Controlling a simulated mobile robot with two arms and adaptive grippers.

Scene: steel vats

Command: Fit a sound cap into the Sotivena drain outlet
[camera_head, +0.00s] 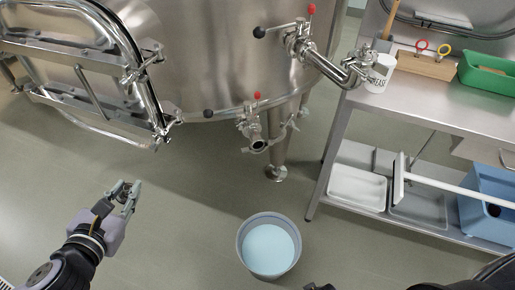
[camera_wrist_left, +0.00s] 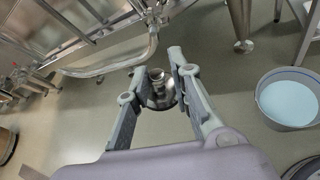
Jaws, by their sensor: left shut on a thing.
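My left gripper (camera_head: 127,192) is at the lower left in the head view, above the floor and well apart from the vat's outlets. It is shut on a small round steel cap (camera_wrist_left: 158,88) with a dark lower rim, which shows between the fingers in the left wrist view. Whether the cap is sound cannot be told. The large steel vat (camera_head: 215,55) fills the upper part. A low drain outlet (camera_head: 258,145) with a round open mouth and a red-knobbed valve sticks out near the vat's leg. No name on it can be read. My right gripper does not show.
A grey bucket of pale blue liquid (camera_head: 242,238) stands on the floor below the outlet. A steel shelf table (camera_head: 440,109) at right holds a white mug (camera_head: 380,74), a wooden block (camera_head: 425,66) and a green tray (camera_head: 487,76). An upper pipe (camera_head: 335,70) juts from the vat.

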